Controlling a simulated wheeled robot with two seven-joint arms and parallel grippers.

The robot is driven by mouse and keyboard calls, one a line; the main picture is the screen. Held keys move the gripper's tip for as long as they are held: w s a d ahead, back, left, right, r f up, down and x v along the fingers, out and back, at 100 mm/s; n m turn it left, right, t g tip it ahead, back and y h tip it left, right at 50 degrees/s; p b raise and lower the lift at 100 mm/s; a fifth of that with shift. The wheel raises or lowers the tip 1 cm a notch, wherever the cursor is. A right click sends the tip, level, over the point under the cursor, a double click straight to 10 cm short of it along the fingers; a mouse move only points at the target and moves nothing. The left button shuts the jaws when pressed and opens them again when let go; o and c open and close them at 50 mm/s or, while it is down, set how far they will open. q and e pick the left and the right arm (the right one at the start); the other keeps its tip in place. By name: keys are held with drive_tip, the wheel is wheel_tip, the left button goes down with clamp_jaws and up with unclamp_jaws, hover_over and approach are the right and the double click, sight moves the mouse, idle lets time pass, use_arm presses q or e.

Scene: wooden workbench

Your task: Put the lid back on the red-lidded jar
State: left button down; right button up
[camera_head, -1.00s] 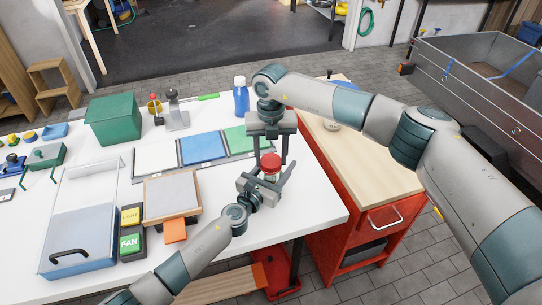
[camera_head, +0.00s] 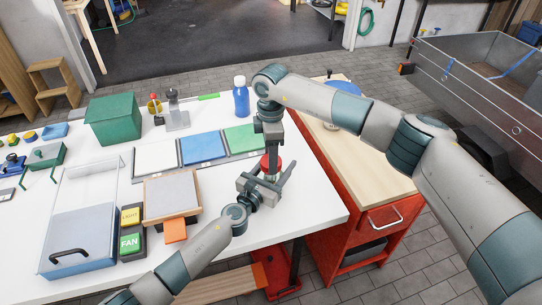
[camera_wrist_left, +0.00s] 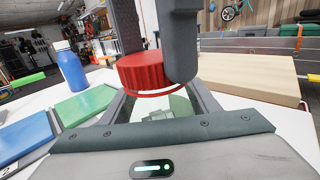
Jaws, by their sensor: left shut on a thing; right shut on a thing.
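The red lid (camera_head: 265,164) is between the fingers of my right gripper (camera_head: 272,152), which comes down from above and is shut on it. The clear jar (camera_wrist_left: 168,106) is directly below the lid, held upright by my left gripper (camera_head: 268,181), which is shut around its body. In the left wrist view, the ribbed red lid (camera_wrist_left: 141,72) sits at the jar's mouth with a pale rim under it. A dark finger of my right gripper covers its right side. I cannot tell whether the lid is fully seated. In the head view the jar is mostly hidden by the grippers.
Blue (camera_head: 202,148) and green (camera_head: 241,138) panels lie just left of the jar, with a blue bottle (camera_head: 241,100) behind. A small framed board (camera_head: 171,196) is left of my left gripper. White tabletop (camera_head: 315,205) is clear to the right, beside a red cabinet (camera_head: 375,205).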

drive_tip(key=m, duration=0.5)
drive_tip(key=shift+m, duration=0.3)
drive_tip(key=o, duration=1)
drive_tip(key=shift+r, duration=2.3)
drive_tip(key=shift+c, duration=0.3)
